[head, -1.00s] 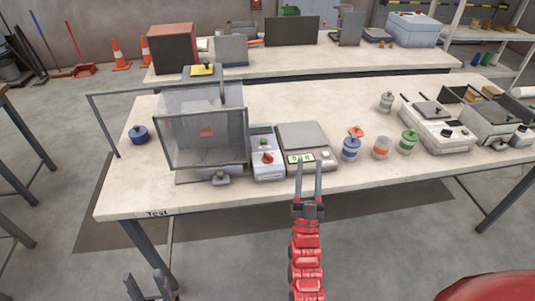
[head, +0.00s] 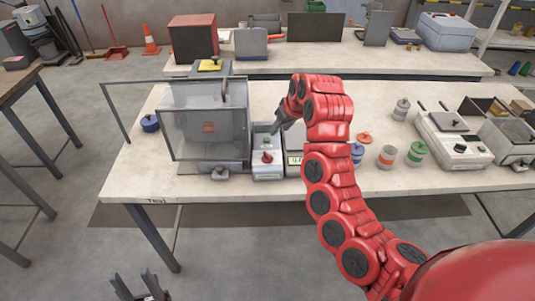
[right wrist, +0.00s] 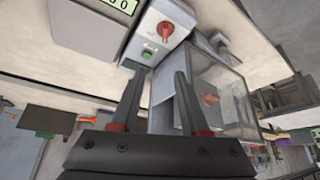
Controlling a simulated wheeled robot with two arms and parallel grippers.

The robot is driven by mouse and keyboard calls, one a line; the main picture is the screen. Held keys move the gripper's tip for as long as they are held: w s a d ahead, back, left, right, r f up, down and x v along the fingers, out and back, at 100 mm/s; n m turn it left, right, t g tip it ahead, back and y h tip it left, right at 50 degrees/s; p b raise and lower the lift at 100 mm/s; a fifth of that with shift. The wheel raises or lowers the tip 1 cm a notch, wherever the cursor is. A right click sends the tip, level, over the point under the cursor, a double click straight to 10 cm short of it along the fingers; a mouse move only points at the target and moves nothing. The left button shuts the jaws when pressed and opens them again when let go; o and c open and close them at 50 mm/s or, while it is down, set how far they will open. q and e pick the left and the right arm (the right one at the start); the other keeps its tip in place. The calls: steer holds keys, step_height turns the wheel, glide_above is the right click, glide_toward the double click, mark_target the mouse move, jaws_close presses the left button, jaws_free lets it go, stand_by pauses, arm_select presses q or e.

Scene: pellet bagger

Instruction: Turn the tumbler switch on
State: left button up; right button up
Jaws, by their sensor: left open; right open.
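A small grey-white control box (head: 268,165) stands on the table between a clear-walled machine (head: 205,125) and a scale. A red knob (head: 267,157) sits on its top, with a small green part (head: 267,140) behind it. In the right wrist view the red knob (right wrist: 165,31) and the green part (right wrist: 147,53) lie beyond my fingertips. I cannot tell which one is the tumbler switch, or its setting. My right gripper (right wrist: 158,75) is open and empty, pointing down near the back of the box, apart from the knob. My left gripper (head: 134,277) is open and empty below the table's front edge.
The scale (head: 294,160) is partly hidden by my right arm. Jars, including a green-banded one (head: 417,153), and another device (head: 455,140) stand to the right. A blue pot (head: 150,123) stands left of the machine. The table's front left is clear.

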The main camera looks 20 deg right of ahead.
steer(key=s+g, duration=0.1)
steer(key=s, duration=0.2)
steer(key=b, duration=0.1)
glide_toward(270, 157)
steer(key=shift+n, duration=0.3)
steer(key=p+x, duration=0.3)
steer(key=x, duration=0.4)
steer(key=shift+x, duration=0.8)
jaws_close()
steer(key=shift+f, duration=0.1)
